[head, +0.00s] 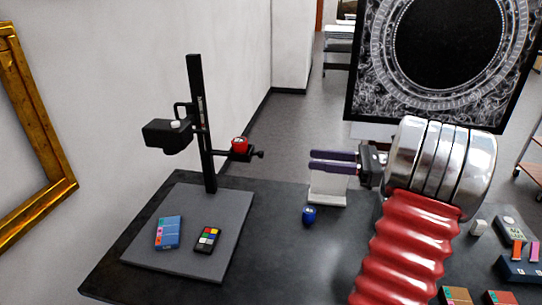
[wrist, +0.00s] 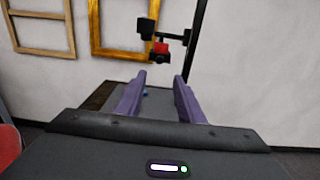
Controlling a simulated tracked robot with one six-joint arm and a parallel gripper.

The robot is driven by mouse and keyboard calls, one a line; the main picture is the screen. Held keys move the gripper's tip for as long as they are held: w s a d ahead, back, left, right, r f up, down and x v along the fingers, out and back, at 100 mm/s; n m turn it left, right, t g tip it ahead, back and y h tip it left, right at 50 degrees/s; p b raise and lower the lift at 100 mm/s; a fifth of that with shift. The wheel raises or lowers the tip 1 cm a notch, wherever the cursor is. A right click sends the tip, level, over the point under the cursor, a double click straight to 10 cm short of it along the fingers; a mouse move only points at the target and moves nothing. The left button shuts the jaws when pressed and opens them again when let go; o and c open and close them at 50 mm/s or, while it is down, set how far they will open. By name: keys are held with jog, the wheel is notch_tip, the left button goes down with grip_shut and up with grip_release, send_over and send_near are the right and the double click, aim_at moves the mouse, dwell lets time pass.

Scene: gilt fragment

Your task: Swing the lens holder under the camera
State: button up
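A black copy stand column (head: 196,120) rises from a grey baseboard (head: 160,195). The camera (head: 168,136) juts from the column to the left, above the baseboard. The lens holder (head: 243,152), a short black arm with a red round part (head: 240,142) and a dark end knob, points right, out to the side of the camera. In the wrist view the lens holder (wrist: 160,58) shows ahead, beyond my fingertips. My gripper (head: 312,160) has purple fingers, is right of the holder and apart from it. The fingers (wrist: 160,76) are parted with nothing between them.
A blue box (head: 167,232) and a colour card (head: 207,240) lie on the baseboard. A white stand (head: 328,187) is below my gripper, with a small blue object (head: 309,215) before it. A patterned panel (head: 440,65) stands behind; gilt frame (head: 40,140) at left.

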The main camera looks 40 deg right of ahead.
aim_at(263, 154)
jog(key=x, duration=1.3)
jog(key=shift+w+a, duration=0.15)
grip_shut()
dwell(0.3)
jog(key=shift+a, duration=0.1)
